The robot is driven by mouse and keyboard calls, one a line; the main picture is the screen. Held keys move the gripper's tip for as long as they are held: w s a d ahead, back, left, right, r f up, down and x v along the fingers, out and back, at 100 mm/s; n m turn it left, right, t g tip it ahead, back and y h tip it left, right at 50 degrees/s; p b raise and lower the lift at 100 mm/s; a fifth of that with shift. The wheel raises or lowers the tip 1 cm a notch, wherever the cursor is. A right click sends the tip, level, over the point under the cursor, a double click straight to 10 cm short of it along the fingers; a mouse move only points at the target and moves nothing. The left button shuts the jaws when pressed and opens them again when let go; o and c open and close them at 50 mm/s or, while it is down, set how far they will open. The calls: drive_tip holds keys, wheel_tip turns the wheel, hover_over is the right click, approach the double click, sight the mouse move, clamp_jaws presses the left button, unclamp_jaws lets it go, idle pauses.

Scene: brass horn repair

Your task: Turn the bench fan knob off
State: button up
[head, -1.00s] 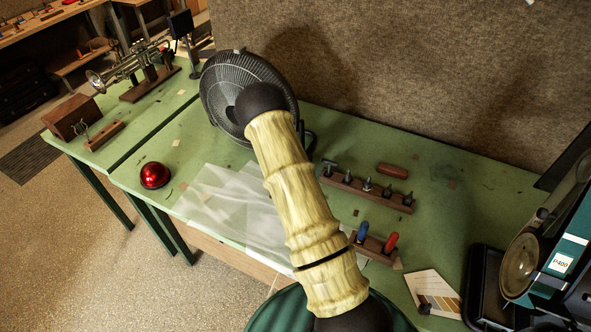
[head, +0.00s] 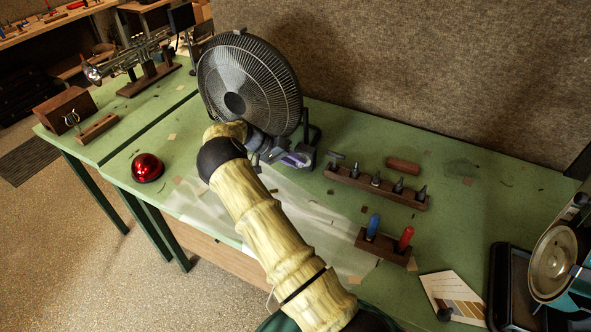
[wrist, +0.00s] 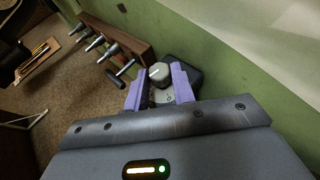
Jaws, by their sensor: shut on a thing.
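The black bench fan (head: 250,85) stands on the green bench against the felt wall, its round grille facing left and forward. My gripper (head: 297,159) is low at the fan's base, its purple fingers pointing right. In the wrist view the fan knob (wrist: 159,72), a round grey cap with a pale mark, sits between the two fingertips of my gripper (wrist: 158,80). The gripper is shut on the knob. Part of the dark fan base (wrist: 186,74) shows beside it. The knob cannot be made out in the head view, and its setting cannot be read.
A tool rack (head: 375,187) stands right of the gripper, with a holder of blue and red handles (head: 384,246) nearer. A red dome (head: 147,167) is at left. A translucent sheet (head: 315,225) lies under my arm. A black tray (head: 505,285) is at right.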

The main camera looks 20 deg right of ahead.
drive_tip(key=g+h+b, duration=0.1)
drive_tip(key=b, duration=0.1)
drive_tip(key=f+n+g+h+b, duration=0.1)
drive_tip(key=b, duration=0.2)
drive_tip(key=shift+w+a+f+g+h, duration=0.2)
drive_tip(key=shift+g+h, duration=0.1)
drive_tip(key=shift+h, duration=0.1)
drive_tip(key=shift+r+g+h+b, duration=0.15)
drive_tip(key=shift+g+h+b, duration=0.2)
drive_tip(key=shift+b, duration=0.6)
drive_tip(key=shift+r+n, duration=0.1)
drive_tip(key=shift+n, duration=0.2)
drive_tip(key=o, duration=1)
